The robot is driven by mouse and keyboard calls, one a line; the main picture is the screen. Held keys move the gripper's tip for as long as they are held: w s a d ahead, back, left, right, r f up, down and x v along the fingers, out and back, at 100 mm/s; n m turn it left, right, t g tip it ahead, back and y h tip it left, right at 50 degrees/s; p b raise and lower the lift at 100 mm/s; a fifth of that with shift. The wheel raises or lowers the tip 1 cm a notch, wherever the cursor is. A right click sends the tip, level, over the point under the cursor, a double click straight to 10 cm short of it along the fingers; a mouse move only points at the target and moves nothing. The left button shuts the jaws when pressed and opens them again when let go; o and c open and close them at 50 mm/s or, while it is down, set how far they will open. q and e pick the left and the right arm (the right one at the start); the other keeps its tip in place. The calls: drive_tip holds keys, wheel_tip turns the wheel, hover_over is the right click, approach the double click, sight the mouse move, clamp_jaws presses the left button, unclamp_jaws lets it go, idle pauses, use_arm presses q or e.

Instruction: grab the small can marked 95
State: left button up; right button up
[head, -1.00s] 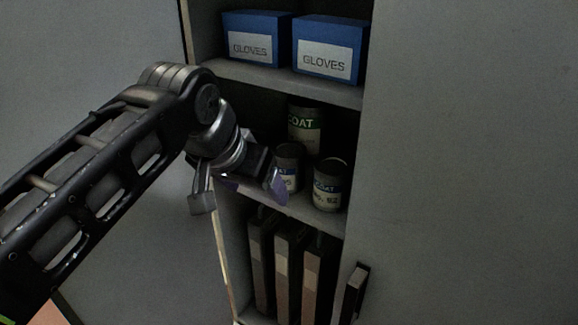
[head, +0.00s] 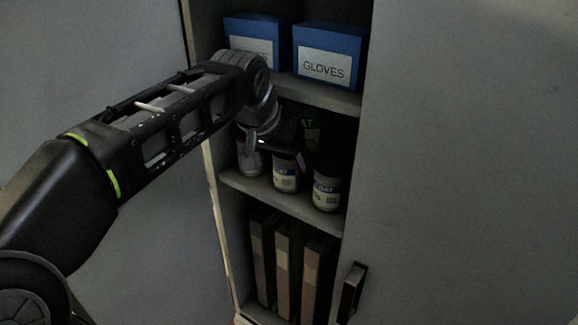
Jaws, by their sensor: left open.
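Two small dark-topped cans with pale and blue labels stand on the middle shelf. The left small can (head: 285,178) carries a number that looked like 95 a second ago; it is too blurred to read now. The right small can (head: 328,192) has a different, unclear number. My left gripper (head: 277,162) is open, at the upper part of the left can. One finger shows to the can's left and the other at its upper right, toward the gap between the cans. The gripper hides the can's top; I cannot tell whether it touches.
A taller green-labelled can (head: 312,137) stands behind, partly hidden. Blue glove boxes (head: 329,48) fill the upper shelf close above my arm. Upright binders (head: 285,270) stand below. A grey door panel (head: 470,170) with a handle (head: 353,288) bounds the right.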

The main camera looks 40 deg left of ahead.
use_arm(q)
drive_tip(key=shift+w+a+p, duration=0.15)
drive_tip(key=shift+w+p, duration=0.15)
drive_tip(key=shift+w, duration=0.25)
drive_tip(key=x, duration=0.5)
drive_tip(key=shift+p, duration=0.3)
drive_tip(key=shift+c, duration=0.3)
drive_tip(key=c, duration=1.4)
drive_tip(key=shift+r, duration=0.2)
drive_tip(key=shift+r+b, duration=0.35)
drive_tip(key=shift+r, duration=0.25)
drive_tip(key=s+d+b, duration=0.2)
drive_tip(key=s, duration=0.7)
drive_tip(key=s+d+b, duration=0.2)
drive_tip(key=s+b, duration=0.1)
drive_tip(key=s, duration=0.5)
drive_tip(key=shift+s, duration=0.35)
